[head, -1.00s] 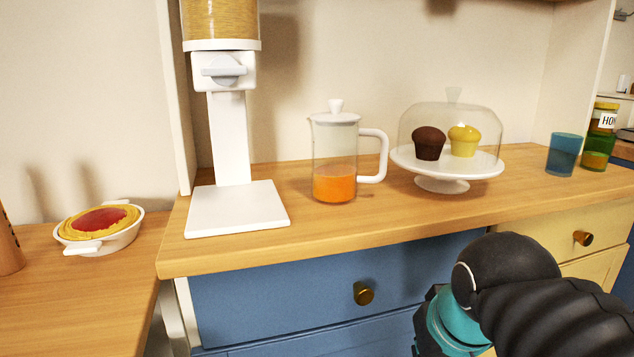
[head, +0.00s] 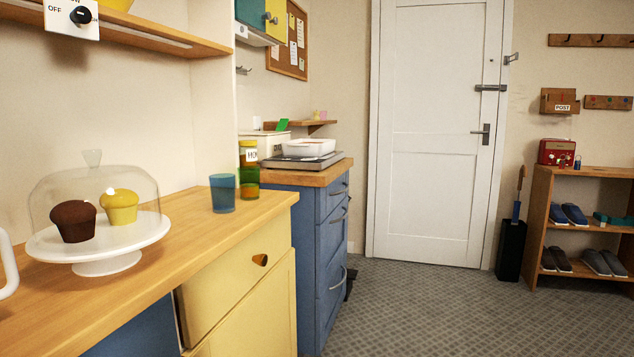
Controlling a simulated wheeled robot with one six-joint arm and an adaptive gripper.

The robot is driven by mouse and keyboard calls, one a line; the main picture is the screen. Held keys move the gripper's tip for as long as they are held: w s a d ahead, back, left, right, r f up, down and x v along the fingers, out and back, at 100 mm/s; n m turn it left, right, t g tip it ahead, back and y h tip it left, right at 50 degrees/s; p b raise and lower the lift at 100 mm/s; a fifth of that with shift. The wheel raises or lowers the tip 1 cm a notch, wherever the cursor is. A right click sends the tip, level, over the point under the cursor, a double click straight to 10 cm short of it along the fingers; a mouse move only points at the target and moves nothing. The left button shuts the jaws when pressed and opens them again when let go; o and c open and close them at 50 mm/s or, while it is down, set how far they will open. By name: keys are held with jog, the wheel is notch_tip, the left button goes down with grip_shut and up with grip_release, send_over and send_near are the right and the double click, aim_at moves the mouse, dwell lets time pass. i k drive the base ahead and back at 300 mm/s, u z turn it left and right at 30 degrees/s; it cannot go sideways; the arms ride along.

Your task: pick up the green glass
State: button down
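The green glass (head: 249,184) stands upright on the wooden counter, near its right end. A honey jar (head: 248,153) with a pale lid shows directly behind and above it, and the two overlap in the picture. A blue glass (head: 222,193) stands just to the left of the green glass, a little nearer to me. My gripper and arm are not in view now.
A glass-domed cake stand (head: 101,240) with two muffins is left of the glasses on the counter (head: 165,278). A lower blue cabinet with a hob stands beyond. The patterned floor (head: 430,310) is clear towards the white door (head: 437,130).

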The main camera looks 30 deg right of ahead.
aim_at(248, 176)
jog(key=z, duration=1.9)
jog(key=i, duration=1.4)
jog(key=u, duration=1.85)
